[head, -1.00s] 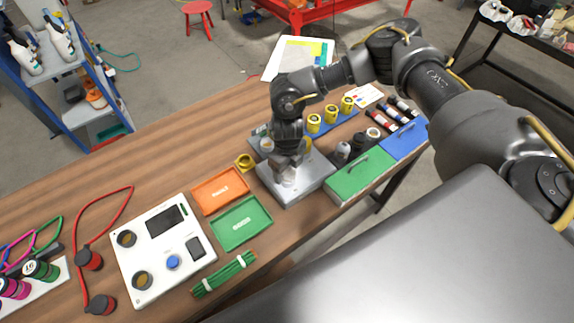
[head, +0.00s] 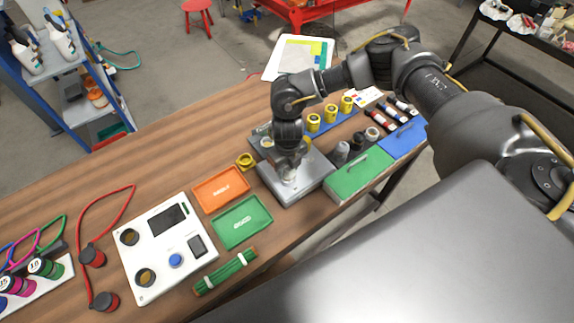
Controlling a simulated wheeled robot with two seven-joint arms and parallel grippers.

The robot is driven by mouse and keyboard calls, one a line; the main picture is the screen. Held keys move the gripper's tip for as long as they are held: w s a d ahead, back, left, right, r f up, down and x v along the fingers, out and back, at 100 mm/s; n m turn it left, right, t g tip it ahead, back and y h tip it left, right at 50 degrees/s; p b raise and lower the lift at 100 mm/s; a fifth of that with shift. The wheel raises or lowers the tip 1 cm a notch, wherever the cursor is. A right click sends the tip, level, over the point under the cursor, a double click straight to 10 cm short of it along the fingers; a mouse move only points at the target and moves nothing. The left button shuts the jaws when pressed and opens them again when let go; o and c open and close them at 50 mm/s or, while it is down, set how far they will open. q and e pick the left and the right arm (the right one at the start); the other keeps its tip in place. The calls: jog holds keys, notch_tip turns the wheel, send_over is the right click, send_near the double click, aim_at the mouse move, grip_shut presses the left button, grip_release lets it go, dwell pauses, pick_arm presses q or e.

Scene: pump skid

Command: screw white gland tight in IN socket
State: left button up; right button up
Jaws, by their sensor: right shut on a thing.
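My right gripper (head: 289,168) points down over the grey metal block (head: 310,188) on the wooden bench. It is shut on a pale, whitish piece (head: 288,176) low on the block's top, which looks like the white gland. The wrist and fingers hide most of the piece and the spot under it, so I cannot tell how deep it sits. No IN marking can be read. My left gripper is not in view.
An orange tray (head: 220,188) and a green tray (head: 242,222) lie left of the block. A yellow ring (head: 245,161) is close by. A green box (head: 358,176), a blue box (head: 403,139) and yellow cylinders (head: 330,113) stand to the right and behind.

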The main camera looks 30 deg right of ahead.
jog(key=shift+m+p, duration=0.6)
jog(key=shift+m, duration=0.6)
jog(key=shift+r+m+p, duration=0.15)
jog(key=shift+m+p, duration=1.45)
jog(key=shift+m, duration=0.7)
jog(key=o, duration=1)
jog(key=shift+o, duration=0.2)
